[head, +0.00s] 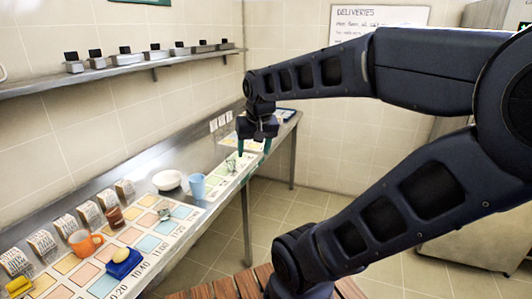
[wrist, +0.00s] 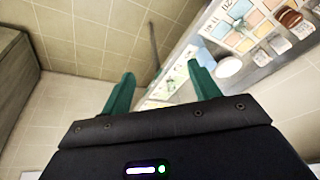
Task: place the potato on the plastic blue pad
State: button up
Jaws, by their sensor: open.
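A pale yellow rounded thing that looks like the potato (head: 121,254) rests on a small blue pad-like holder (head: 125,269) at the front of the counter in the head view. The holder stands on the coloured grid mat. My gripper (head: 253,150) is open and empty, with its two green fingers pointing down near the far end of the counter, well away from the potato. In the wrist view my open gripper (wrist: 162,80) has nothing between its fingers. I cannot make out the potato or the blue holder in the wrist view.
An orange mug (head: 85,242), a brown cup (head: 115,217), a white bowl (head: 167,181) and a blue cup (head: 196,186) stand on the counter. A yellow-and-blue item (head: 18,286) lies at the lower left. A wall shelf (head: 130,63) runs above.

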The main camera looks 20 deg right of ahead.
jog(key=shift+n+t, duration=0.4)
jog(key=shift+n, duration=0.2)
jog(key=s+d, duration=0.1)
jog(key=s, duration=0.1)
jog(key=s+d, duration=0.1)
jog(key=shift+s+d+f, duration=0.1)
jog(key=shift+d+f, duration=0.15)
jog(key=shift+d, duration=0.05)
